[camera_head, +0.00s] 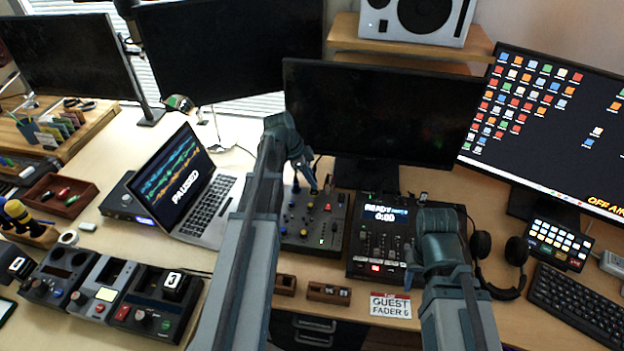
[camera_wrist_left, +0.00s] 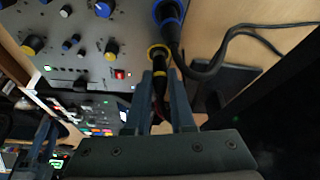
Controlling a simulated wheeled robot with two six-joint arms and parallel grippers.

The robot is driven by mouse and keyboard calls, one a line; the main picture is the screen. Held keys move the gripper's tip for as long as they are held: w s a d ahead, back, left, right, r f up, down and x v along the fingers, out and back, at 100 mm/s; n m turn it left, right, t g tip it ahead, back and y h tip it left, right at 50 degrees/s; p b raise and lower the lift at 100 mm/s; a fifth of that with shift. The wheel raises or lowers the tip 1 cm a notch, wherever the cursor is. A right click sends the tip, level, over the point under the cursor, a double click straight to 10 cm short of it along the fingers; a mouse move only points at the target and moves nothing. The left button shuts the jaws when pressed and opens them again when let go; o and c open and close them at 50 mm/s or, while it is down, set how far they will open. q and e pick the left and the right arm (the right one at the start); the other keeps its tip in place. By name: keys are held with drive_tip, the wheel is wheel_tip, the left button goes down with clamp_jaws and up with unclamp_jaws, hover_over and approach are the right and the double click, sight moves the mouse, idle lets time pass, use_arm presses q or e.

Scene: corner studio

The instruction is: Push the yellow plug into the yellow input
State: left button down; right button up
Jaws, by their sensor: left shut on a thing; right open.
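In the left wrist view, my left gripper (camera_wrist_left: 161,82) is shut on the yellow plug (camera_wrist_left: 158,84), a dark plug body between the two fingers. A yellow ring (camera_wrist_left: 158,49) sits at the plug's front, at the mixer's edge. I cannot tell whether this ring belongs to the plug or the yellow input, nor how deep the plug sits. In the head view, my left gripper (camera_head: 311,184) is at the back edge of the mixer (camera_head: 300,240), and the plug is too small to make out. My right gripper (camera_head: 409,275) is open over the front of the deck with the lit display.
Beside the yellow plug, a blue-ringed plug (camera_wrist_left: 168,14) with a thick black cable stands close to the left gripper. The deck (camera_head: 381,228) is right of the mixer, the laptop (camera_head: 190,195) left of it. A monitor (camera_head: 383,115) stands close behind.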

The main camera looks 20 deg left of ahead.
use_arm(q)
drive_tip(key=shift+f+b, duration=0.55)
drive_tip(key=shift+f, duration=0.05)
use_arm(e)
drive_tip(key=shift+f, duration=0.6)
use_arm(q)
drive_tip(key=c, duration=0.7)
unclamp_jaws()
drive_tip(key=shift+r, duration=0.15)
use_arm(e)
drive_tip(key=shift+r, duration=0.1)
use_arm(q)
drive_tip(key=p+v, duration=1.3)
drive_tip(key=shift+s+a+r, duration=0.1)
drive_tip(key=shift+a+r, duration=0.15)
use_arm(e)
wheel_tip(320, 180, up, 13)
drive_tip(key=shift+f, duration=0.2)
